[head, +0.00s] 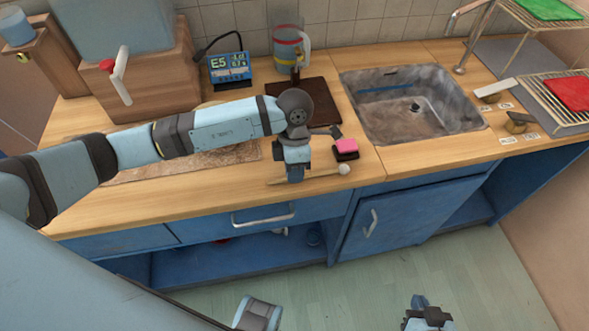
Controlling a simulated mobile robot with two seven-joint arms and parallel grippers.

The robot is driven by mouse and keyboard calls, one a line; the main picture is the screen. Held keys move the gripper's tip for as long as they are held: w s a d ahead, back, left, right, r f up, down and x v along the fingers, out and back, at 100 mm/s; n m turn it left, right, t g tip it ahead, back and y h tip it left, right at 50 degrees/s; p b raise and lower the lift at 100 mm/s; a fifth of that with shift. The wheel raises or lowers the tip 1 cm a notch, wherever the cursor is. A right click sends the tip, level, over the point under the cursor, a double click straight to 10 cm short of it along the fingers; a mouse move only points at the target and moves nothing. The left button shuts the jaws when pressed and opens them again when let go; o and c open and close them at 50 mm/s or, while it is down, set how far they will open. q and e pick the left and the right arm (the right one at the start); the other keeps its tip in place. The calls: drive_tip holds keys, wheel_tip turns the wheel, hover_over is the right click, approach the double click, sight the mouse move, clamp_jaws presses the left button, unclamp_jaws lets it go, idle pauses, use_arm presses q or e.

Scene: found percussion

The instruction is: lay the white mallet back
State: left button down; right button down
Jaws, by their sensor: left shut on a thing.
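The white mallet has a pale stick and a round whitish head (344,169). It lies level, close over or on the front strip of the wooden counter; I cannot tell if it touches. My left gripper (294,179) points down and is shut on the mallet's stick, left of the head. The gripper hides part of the stick. My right gripper (428,315) is low in the head view, over the floor, away from the counter; its fingers are not clear.
A pink and black block (346,148) sits just behind the mallet head. Behind the arm are a dark board (318,98), a blue display reading E5 (229,70) and a striped jug (286,50). The sink (440,100) lies right.

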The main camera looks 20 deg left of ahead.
use_arm(q)
drive_tip(key=shift+f+b, duration=0.35)
idle(0.3)
drive_tip(key=c, duration=1.1)
unclamp_jaws()
drive_tip(key=shift+r, duration=0.1)
drive_tip(key=v, duration=1.3)
drive_tip(key=shift+s+r+b, duration=0.1)
drive_tip(key=shift+r+b, duration=0.25)
drive_tip(key=shift+r, duration=0.1)
